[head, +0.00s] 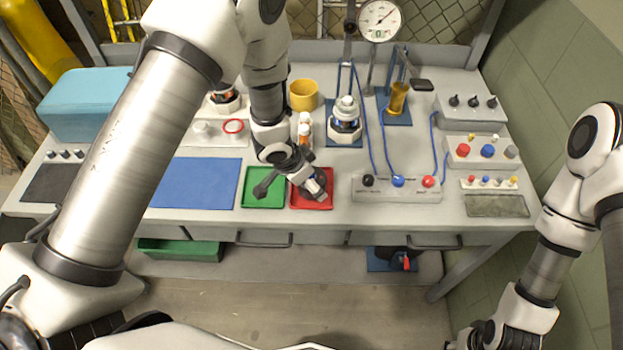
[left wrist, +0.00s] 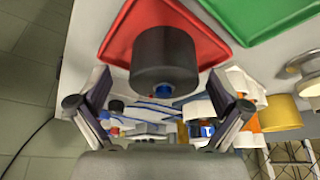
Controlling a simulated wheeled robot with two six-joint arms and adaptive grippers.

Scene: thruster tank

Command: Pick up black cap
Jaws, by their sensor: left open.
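The black cap (left wrist: 165,55) is a dark, short cylinder standing on the red tray (left wrist: 118,38) in the left wrist view. In the head view the cap (head: 322,177) is a dark shape on the red tray (head: 325,203), partly hidden by my left gripper (head: 290,190). My left gripper also shows in the left wrist view (left wrist: 160,104). Its two fingers are spread wide, with the cap ahead of the gap between them. I see no finger touching it. My right gripper (head: 482,335) is at the lower right of the head view, partly cut off, away from the bench.
A green tray (head: 252,202) lies left of the red one, and a blue mat (head: 195,183) beyond it. White bottles with orange bands (head: 304,130) stand behind the red tray. A connector box (head: 396,190) with blue cables is to the right. The bench front edge is close.

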